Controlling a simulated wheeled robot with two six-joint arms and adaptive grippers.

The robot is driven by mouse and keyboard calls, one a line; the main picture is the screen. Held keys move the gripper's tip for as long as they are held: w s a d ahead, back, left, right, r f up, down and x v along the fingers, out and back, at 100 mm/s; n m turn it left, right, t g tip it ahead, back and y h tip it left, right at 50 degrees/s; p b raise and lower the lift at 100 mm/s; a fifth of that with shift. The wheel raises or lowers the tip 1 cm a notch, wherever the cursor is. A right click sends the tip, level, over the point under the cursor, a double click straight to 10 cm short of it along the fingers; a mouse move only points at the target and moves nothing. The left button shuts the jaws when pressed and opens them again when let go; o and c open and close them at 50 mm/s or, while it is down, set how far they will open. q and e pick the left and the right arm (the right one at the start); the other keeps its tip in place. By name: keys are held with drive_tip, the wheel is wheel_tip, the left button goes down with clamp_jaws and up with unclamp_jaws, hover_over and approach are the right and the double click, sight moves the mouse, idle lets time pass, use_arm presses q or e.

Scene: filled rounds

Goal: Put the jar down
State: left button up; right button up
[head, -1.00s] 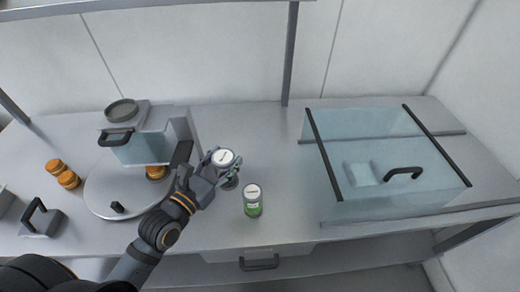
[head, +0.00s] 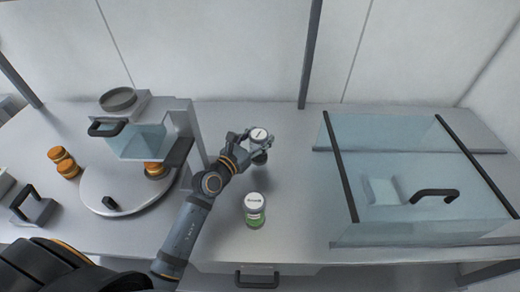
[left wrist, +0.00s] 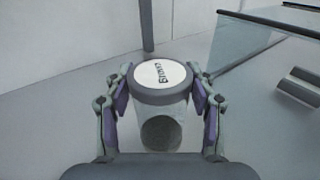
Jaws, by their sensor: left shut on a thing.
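My left gripper (head: 253,147) is shut on a clear jar with a white, labelled lid (head: 261,136). In the left wrist view the jar (left wrist: 161,110) is upright between the two fingers, with a dark round patch inside it. It is over the back part of the grey worktop (head: 310,225); I cannot tell whether its base touches the surface. A second white-lidded jar (head: 254,209) with a green band stands upright on the worktop, nearer the front and apart from the gripper. My right gripper is not in view.
A glass-fronted enclosure (head: 420,196) with a black handle stands on the right. On the left are a balance-like device (head: 136,138), a round grey plate (head: 100,190) and orange-capped jars (head: 67,168). The worktop between device and enclosure is mostly clear.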

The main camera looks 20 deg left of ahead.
use_arm(q)
drive_tip(key=shift+w+f, duration=0.25)
drive_tip(key=shift+f, duration=0.1)
drive_tip(key=shift+w+f, duration=0.2)
drive_tip(key=shift+f, duration=0.05)
wheel_tip(320, 180, down, 3)
drive_tip(key=shift+w+r+b, duration=0.1)
drive_tip(key=shift+w+b, duration=0.05)
drive_tip(key=shift+b, duration=0.6)
drive_tip(key=shift+f, duration=0.25)
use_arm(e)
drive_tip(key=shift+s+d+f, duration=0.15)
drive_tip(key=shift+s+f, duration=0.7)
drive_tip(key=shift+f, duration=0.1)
use_arm(q)
drive_tip(key=shift+f, duration=0.15)
drive_tip(key=o, duration=1.3)
drive_tip(key=shift+o, duration=0.2)
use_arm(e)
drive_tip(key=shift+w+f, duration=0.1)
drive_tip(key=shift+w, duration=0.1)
